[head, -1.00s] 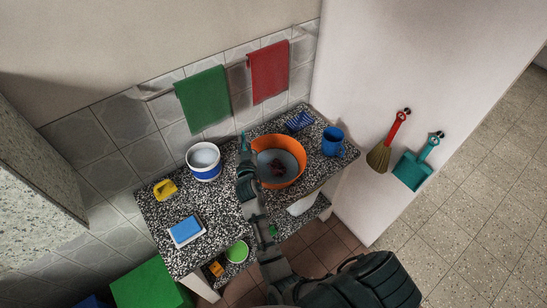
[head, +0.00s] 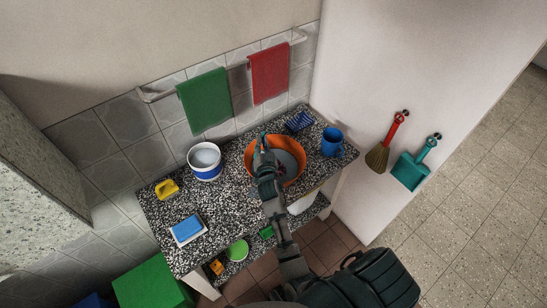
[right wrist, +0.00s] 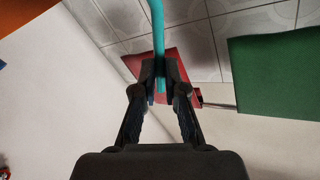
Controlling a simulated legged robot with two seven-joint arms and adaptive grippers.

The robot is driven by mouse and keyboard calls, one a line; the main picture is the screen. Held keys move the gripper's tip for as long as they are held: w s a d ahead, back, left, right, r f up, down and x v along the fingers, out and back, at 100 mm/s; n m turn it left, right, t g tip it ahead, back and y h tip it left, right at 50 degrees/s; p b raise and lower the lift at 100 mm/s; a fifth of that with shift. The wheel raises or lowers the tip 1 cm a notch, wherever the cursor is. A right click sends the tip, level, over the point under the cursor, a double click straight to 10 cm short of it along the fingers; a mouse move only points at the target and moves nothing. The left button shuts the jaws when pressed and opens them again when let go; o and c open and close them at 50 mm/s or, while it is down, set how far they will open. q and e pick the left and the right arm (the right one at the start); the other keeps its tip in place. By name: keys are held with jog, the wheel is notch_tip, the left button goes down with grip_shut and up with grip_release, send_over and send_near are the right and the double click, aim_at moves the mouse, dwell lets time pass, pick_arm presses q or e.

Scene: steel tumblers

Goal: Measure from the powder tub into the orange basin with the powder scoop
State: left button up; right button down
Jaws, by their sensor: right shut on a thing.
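The powder tub (head: 207,174), white with a blue band, stands upright at the back of the speckled counter in the head view. The orange basin (head: 292,143) sits to its right; my arm covers part of it. My right gripper (head: 264,150) is over the basin's left part. In the right wrist view my right gripper (right wrist: 160,80) is shut on the teal handle of the powder scoop (right wrist: 157,30). The handle runs out of the top of that view, so the scoop's bowl and any powder are hidden. My left gripper is out of view.
A blue mug (head: 332,141) and a blue striped item (head: 299,121) stand close to the basin's right. A yellow item (head: 166,188) and a blue sponge (head: 187,228) lie on the left. The counter between tub and sponge is clear. Towels (head: 205,101) hang behind.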

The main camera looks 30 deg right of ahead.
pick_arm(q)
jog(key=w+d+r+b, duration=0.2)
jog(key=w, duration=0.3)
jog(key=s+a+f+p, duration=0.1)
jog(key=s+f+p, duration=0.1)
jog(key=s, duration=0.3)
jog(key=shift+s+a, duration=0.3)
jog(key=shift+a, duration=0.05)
pick_arm(e)
jog(key=s+d+f+m+h, duration=0.1)
jog(key=s+d+f+m, duration=0.1)
jog(key=d+m, duration=0.4)
jog(key=s+d+f+m, duration=0.2)
jog(key=s+d+m, duration=0.2)
jog(key=m, duration=0.9)
jog(key=shift+d+m+h, duration=0.4)
jog(key=shift+d, duration=0.75)
